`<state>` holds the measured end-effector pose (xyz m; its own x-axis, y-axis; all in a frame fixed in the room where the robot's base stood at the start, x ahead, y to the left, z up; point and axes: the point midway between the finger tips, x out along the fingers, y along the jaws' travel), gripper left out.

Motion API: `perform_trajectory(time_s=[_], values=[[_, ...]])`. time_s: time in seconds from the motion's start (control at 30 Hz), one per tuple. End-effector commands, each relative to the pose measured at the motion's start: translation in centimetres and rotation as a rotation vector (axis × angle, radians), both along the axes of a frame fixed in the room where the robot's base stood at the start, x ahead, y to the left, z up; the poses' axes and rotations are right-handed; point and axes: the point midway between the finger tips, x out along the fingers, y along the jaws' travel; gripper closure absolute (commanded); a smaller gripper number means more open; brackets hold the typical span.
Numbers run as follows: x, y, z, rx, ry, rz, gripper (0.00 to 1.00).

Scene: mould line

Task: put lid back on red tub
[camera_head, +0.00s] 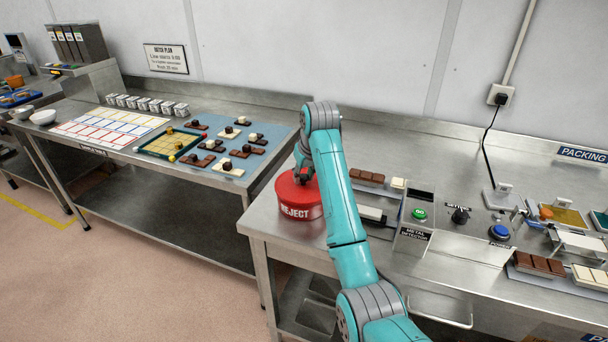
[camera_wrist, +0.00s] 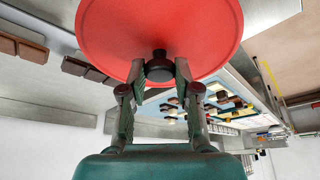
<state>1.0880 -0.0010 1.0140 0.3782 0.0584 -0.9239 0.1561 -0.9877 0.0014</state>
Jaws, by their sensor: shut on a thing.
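The red tub (camera_head: 298,212), marked REJECT, stands near the left end of the right-hand steel bench. The red lid (camera_head: 286,188) is level over the tub's mouth in the head view; I cannot tell whether it rests on the rim or hangs just above it. In the wrist view the lid (camera_wrist: 160,25) is a wide red disc with a dark knob (camera_wrist: 159,69) at its middle. My gripper (camera_head: 303,178) is shut on that knob, one finger on each side. The tub's inside is hidden, and my arm covers part of its right side.
Right of the tub are chocolate bars (camera_head: 368,177) and a metal detector box (camera_head: 414,218) with a green button. The left bench holds a blue mat (camera_head: 262,135) with chocolates and a printed sheet (camera_head: 105,128). A gap separates the benches.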

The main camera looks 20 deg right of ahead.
Motion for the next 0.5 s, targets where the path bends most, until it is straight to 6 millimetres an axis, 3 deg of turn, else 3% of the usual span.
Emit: perform_trajectory(time_s=[0.17, 0.2, 0.3, 0.5], values=[[0.0, 0.0, 0.02, 0.0, 0.0, 0.0, 1.0], [0.0, 0.0, 0.02, 0.0, 0.0, 0.0, 0.61], [0.0, 0.0, 0.02, 0.0, 0.0, 0.0, 0.39], [0.01, 0.0, 0.01, 0.0, 0.0, 0.0, 0.39]])
